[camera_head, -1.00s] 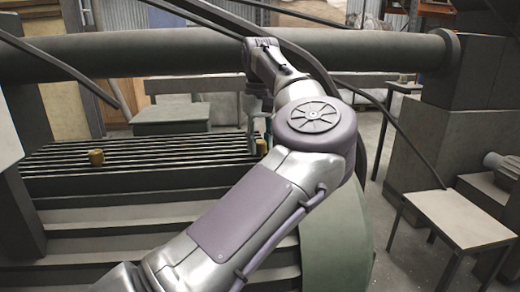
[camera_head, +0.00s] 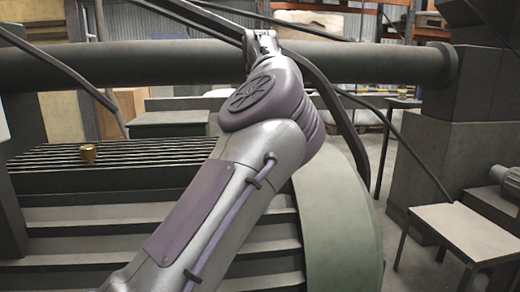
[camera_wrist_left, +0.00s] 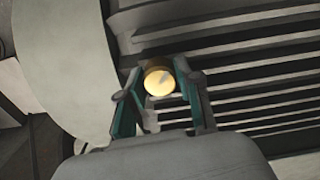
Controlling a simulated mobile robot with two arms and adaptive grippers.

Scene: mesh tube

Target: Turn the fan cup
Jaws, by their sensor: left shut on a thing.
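In the left wrist view, a round yellow cup (camera_wrist_left: 159,82) with a dark wedge mark on its face sits between the fingers of my left gripper (camera_wrist_left: 157,88). The gripper is shut on it, with a teal finger on each side. In the head view, my left arm hides this gripper and the held cup. Another small brass-coloured cup (camera_head: 88,153) stands on the slatted grate at the left, well apart from my arm. My right gripper is in neither view.
The dark slatted grate (camera_head: 130,162) lies left of my arm. A thick horizontal pipe (camera_head: 370,64) crosses behind it. A curved green-grey drum (camera_head: 345,235) is right of my arm. A small table (camera_head: 465,232) stands at the right, and a thin slanting bar (camera_head: 420,165) crosses nearby.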

